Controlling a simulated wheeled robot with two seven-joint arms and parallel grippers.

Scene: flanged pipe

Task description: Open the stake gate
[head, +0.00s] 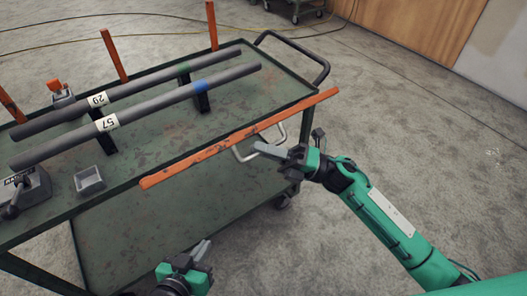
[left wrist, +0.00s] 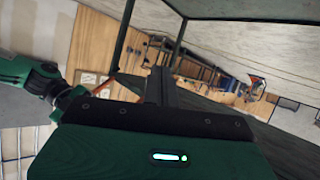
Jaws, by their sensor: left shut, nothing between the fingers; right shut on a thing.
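The stake gate shows as a long orange bar (head: 215,147) slanting along the near side of the green cart (head: 140,175). A pale U-shaped handle (head: 281,133) is on the bar. My right gripper (head: 262,148) is at this handle, shut on it, just in front of the bar; its fingers partly hide the handle. My left gripper (head: 204,249) is shut and empty, low in front of the cart and apart from the bar. Its closed fingers also show in the left wrist view (left wrist: 160,85).
Two dark pipes, labelled 29 (head: 140,93) and 57 (head: 150,115), lie on supports on the cart top. Orange stakes (head: 113,55) stand along the far side. A small grey box (head: 89,181) and a vise (head: 25,190) are at the left.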

